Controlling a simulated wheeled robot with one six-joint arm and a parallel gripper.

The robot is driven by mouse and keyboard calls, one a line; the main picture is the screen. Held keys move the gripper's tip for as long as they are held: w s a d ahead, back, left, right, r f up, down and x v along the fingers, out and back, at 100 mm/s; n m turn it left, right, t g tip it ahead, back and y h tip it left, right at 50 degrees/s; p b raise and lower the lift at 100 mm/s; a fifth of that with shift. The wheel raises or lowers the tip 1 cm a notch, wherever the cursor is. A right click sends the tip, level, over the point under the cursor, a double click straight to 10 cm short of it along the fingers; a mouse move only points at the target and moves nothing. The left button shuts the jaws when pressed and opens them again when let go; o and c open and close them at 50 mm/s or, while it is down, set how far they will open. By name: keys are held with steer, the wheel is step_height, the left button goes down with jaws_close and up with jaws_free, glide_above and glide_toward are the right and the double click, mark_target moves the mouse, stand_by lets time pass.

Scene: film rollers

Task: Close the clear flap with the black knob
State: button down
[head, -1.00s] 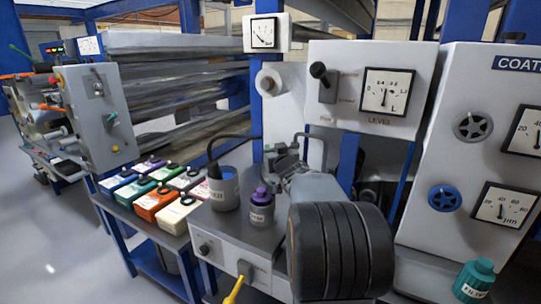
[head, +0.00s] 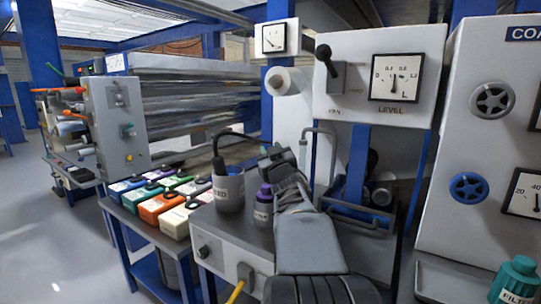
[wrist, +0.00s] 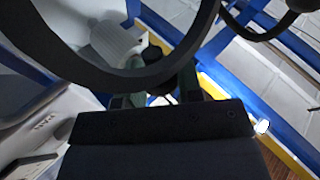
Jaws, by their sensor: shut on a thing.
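My gripper (head: 276,156) is at the end of my arm, above the back of the grey bench, just right of the purple-capped bottle in the head view. In the wrist view my gripper (wrist: 158,88) has its fingertips close around a dark round knob (wrist: 152,56), which is partly hidden by them. It looks shut on this black knob. The clear flap itself cannot be made out in either view. A broad dark curved band crosses the top of the wrist view and hides much behind it.
A grey cup (head: 228,188) with a black cable and a purple-capped bottle (head: 263,206) stand left of my gripper. Several coloured boxes (head: 158,207) sit further left. A LEVEL panel (head: 350,100) with a black-knobbed lever rises behind on the right. Open floor lies at the left.

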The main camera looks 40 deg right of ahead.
steer(key=shift+f, duration=0.1)
steer(key=c, duration=0.8)
jaws_free()
steer(key=shift+p+v, duration=0.6)
steer(key=shift+v, duration=6.3)
steer(key=shift+a, duration=0.1)
steer(key=shift+c, duration=0.3)
